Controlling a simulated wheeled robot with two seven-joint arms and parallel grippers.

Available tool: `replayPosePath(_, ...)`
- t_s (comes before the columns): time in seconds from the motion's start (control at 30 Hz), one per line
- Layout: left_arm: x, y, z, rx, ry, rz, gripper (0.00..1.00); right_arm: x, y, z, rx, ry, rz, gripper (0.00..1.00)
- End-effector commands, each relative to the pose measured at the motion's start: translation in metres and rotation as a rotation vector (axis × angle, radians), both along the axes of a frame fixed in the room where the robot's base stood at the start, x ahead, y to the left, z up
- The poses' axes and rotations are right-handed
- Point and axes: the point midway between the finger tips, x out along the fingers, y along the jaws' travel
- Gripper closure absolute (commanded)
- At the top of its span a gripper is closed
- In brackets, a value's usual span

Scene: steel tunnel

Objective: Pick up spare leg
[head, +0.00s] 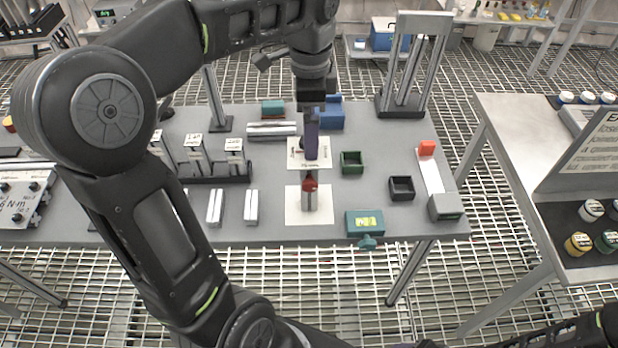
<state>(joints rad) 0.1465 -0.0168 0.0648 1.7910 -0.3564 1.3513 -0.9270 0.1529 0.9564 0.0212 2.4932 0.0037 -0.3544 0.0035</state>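No label I can read marks the spare leg. Candidates are two short silver profile bars lying on the grey table, a left bar (215,207) and a right bar (251,207), and a silver piece with a red end (309,198) on a white sheet. Several labelled silver pieces (194,150) stand in a dark rack to the left. My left gripper (311,150) points down over the table, just behind the red-ended piece. Its fingers are seen edge-on, so their opening is unclear, and I cannot tell whether it touches the piece. My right gripper is out of view.
On the grey table (275,225) are a green bin (352,162), a black bin (401,188), a teal box (364,222) and a blue block (330,113). Metal posts (405,75) rise at the back right. A separate table (500,130) stands right, across a gap.

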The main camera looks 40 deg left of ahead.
Motion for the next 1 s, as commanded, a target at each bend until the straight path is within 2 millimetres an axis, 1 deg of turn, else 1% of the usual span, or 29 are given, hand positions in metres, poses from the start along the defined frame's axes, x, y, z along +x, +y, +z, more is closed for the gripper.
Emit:
replayPosePath(0.27,0.000,0.000,-0.002,0.000,0.001,0.001,0.00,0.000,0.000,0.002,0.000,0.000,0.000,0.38)
replayPosePath(0.37,-0.002,0.000,-0.011,0.000,0.004,0.001,0.00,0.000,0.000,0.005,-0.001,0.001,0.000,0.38)
replayPosePath(0.5,-0.005,0.000,-0.032,0.000,0.006,0.000,0.00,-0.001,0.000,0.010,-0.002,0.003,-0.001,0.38)
replayPosePath(0.6,-0.004,0.000,-0.045,0.001,0.004,0.000,0.00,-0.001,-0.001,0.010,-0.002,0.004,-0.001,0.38)
replayPosePath(0.67,-0.004,0.000,-0.050,0.000,0.003,0.001,0.00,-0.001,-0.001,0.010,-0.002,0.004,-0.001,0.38)
replayPosePath(1.0,-0.003,0.000,-0.052,0.000,0.000,0.001,0.00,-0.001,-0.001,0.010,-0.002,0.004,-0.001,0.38)
